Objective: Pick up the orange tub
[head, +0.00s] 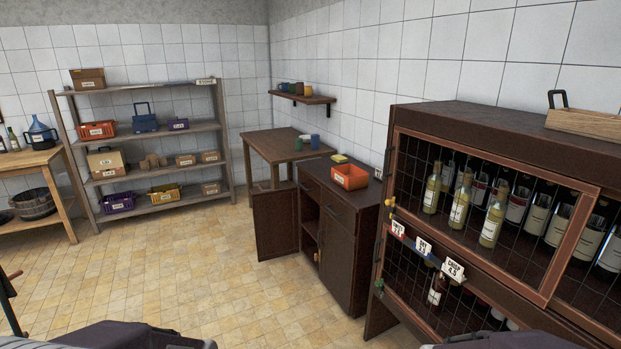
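An orange tub (350,177) with a white label on its front stands on top of the dark brown cabinet (335,200), near its middle. It looks open at the top and nothing is seen sticking out of it. Grey parts of my own body show at the bottom edge, but neither gripper can be made out, and no gripper is near the tub.
A small yellow item (340,158) lies behind the tub. The cabinet's door (275,222) stands open to the left. A wine rack (470,215) fills the right. Shelving (152,138) with crates, including an orange-red one (97,130), stands left. The tiled floor (190,270) is clear.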

